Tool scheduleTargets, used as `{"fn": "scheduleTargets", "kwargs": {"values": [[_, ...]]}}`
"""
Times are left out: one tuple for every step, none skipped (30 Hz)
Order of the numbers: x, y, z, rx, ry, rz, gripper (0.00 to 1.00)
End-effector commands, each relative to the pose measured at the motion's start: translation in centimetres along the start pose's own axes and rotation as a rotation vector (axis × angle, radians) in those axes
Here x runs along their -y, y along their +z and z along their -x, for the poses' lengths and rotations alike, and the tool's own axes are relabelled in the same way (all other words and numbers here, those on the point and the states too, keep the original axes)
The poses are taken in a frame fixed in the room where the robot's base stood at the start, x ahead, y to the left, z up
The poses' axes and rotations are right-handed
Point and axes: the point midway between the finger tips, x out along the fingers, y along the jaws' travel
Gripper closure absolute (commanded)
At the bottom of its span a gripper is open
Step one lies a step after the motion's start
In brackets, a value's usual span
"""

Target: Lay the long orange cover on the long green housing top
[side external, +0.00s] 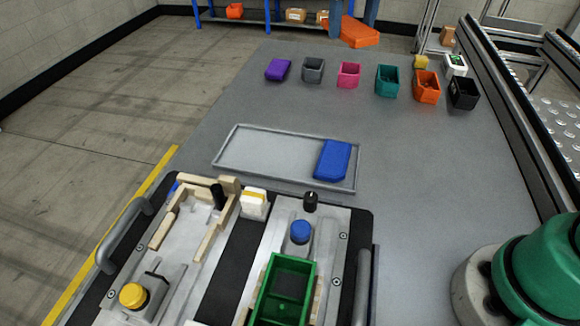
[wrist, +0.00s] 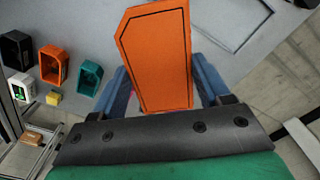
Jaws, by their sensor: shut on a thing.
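The long orange cover (wrist: 153,55) is held between the blue fingers of my gripper (wrist: 162,78), which is shut on its sides. In the side external view the orange cover (side external: 357,35) shows at the top, between the blue fingertips of my gripper (side external: 352,27), raised and tilted in the picture. The long green housing (side external: 283,291) sits in the right-hand fixture at the bottom of that view. Its top is open and its inside shows dark green. My gripper and the cover are far from it. The housing does not show in the wrist view.
A blue cover (side external: 332,160) lies in the shallow grey tray (side external: 255,165). The fixture has a blue button (side external: 301,231), a black knob (side external: 310,201) and a yellow button (side external: 132,295). Several small bins, including a teal one (side external: 387,80), stand along the far side.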

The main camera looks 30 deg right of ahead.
Motion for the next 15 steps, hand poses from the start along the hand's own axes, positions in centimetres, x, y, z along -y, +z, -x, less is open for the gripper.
{"fn": "scheduleTargets", "kwargs": {"values": [[2.7,0.9,0.5,0.0,0.0,-0.019,0.89],[4.2,1.5,0.8,0.0,0.0,-0.043,0.89],[6.4,2.4,1.3,0.0,0.0,-0.078,0.89],[7.9,3.3,1.6,0.0,0.0,-0.107,0.89],[9.4,4.2,2.0,0.0,0.0,-0.134,0.89],[11.4,5.5,2.4,0.0,0.0,-0.174,0.89],[12.8,6.6,2.7,0.0,0.0,-0.204,0.89],[14.2,7.8,3.0,0.0,0.0,-0.234,0.89],[15.8,9.4,3.4,0.0,0.0,-0.276,0.89],[17.1,10.8,3.8,0.0,0.0,-0.307,0.89],[18.1,12.1,4.0,0.0,0.0,-0.338,0.89],[19.4,14.0,4.4,0.0,0.0,-0.379,0.89],[20.3,15.3,4.7,0.0,0.0,-0.41,0.89],[21.0,16.6,4.9,0.0,0.0,-0.439,0.89],[21.9,18.4,5.2,0.0,0.0,-0.477,0.89]]}}
